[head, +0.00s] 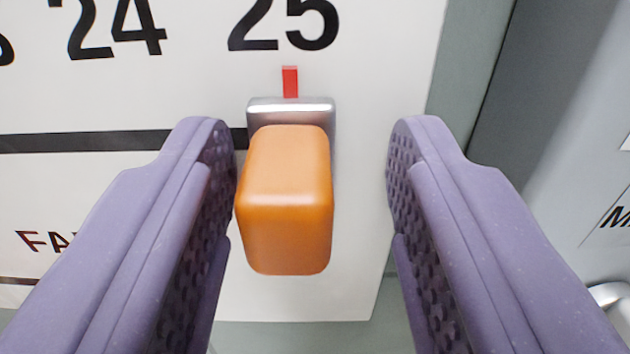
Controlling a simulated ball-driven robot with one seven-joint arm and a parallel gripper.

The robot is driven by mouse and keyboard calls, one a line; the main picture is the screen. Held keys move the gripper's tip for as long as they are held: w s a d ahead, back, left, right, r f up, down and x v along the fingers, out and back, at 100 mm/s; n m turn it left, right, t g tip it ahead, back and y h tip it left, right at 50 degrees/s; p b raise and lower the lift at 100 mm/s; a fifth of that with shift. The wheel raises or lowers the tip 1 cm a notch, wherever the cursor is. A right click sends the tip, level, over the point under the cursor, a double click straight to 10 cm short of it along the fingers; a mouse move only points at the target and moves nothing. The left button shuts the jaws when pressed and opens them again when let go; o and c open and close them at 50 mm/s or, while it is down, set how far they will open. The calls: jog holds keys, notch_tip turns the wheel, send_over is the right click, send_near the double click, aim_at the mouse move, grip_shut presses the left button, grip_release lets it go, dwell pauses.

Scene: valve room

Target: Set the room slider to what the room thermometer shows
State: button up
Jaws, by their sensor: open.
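The room slider has an orange knob (285,200) on a silver carriage (290,105) with a red pointer (290,82) above it. The pointer stands just under the "25" (285,25) on a white scale plate (200,95). The "24" (108,28) is to its left. My gripper (310,145) is open, with one purple finger on each side of the knob. The left finger is very close to the knob; I cannot tell if it touches. A clear gap shows between the knob and the right finger. The room thermometer is not in view.
A dark slot (80,142) runs left from the carriage along the plate. Partly hidden lettering (45,241) is at the lower left. The plate ends at the right by a grey-green edge (465,60). A grey panel (570,130) with a partly cut-off label stands beyond it.

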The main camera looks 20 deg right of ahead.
jog(key=p+v, duration=0.1)
jog(key=v, duration=0.6)
jog(key=shift+s+p, duration=0.35)
jog(key=shift+p, duration=0.05)
jog(key=shift+a, duration=0.1)
notch_tip(320, 180, up, 24)
jog(key=s+a+n+y, duration=0.2)
jog(key=y, duration=0.3)
jog(key=s+d+r+n+g, duration=0.1)
jog(key=s+d+r, duration=0.1)
jog(key=s+r, duration=1.7)
jog(key=shift+n+g+y, duration=0.3)
jog(key=shift+g, duration=0.1)
jog(key=shift+a, duration=0.1)
